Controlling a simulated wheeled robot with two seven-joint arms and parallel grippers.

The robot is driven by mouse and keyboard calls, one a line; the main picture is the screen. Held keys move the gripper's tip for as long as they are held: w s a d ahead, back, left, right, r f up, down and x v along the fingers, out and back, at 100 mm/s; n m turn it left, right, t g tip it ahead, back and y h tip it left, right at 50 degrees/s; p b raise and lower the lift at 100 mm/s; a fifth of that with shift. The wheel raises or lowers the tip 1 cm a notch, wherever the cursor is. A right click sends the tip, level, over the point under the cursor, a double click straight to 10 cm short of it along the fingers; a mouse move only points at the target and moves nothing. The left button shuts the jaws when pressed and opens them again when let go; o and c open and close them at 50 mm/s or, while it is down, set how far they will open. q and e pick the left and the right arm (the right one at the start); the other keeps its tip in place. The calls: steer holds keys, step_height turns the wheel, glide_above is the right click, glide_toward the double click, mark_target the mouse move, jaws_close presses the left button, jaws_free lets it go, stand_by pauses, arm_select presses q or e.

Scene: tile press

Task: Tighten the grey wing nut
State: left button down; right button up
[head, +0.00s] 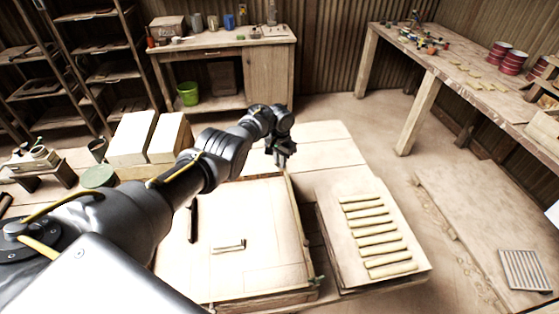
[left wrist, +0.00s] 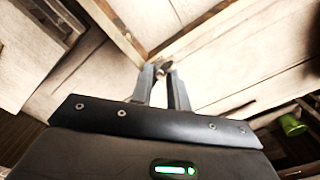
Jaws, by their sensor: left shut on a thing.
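My left gripper (head: 281,160) reaches over the far right corner of the wooden press frame (head: 296,222). In the left wrist view its two fingers (left wrist: 166,74) point at the frame corner (left wrist: 150,56) and are shut on a small grey piece, the grey wing nut (left wrist: 164,69), between the tips. The nut's wings and thread are too small to make out. In the head view the nut is hidden behind the gripper. My right gripper is not in view.
A board with several pale strips (head: 374,228) lies right of the frame. A small L-shaped piece (head: 229,246) and a dark bar (head: 192,222) lie inside the frame. Two white blocks (head: 131,138) stand at left. A green bucket (head: 188,94) sits under the back bench.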

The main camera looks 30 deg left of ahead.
arm_select(q)
steer(key=m, duration=0.4)
steer(key=shift+f+m+b, duration=0.1)
steer(key=shift+m+b, duration=0.2)
steer(key=shift+d+m+b, duration=0.1)
steer(key=shift+m+b, duration=0.3)
steer(key=shift+m, duration=1.5)
steer(key=shift+s, duration=0.1)
steer(key=c, duration=1.4)
jaws_free()
steer(key=shift+o, duration=0.2)
steer(key=shift+r, duration=0.25)
step_height(320, 180, up, 10)
steer(key=p, duration=0.2)
steer(key=shift+r, duration=0.15)
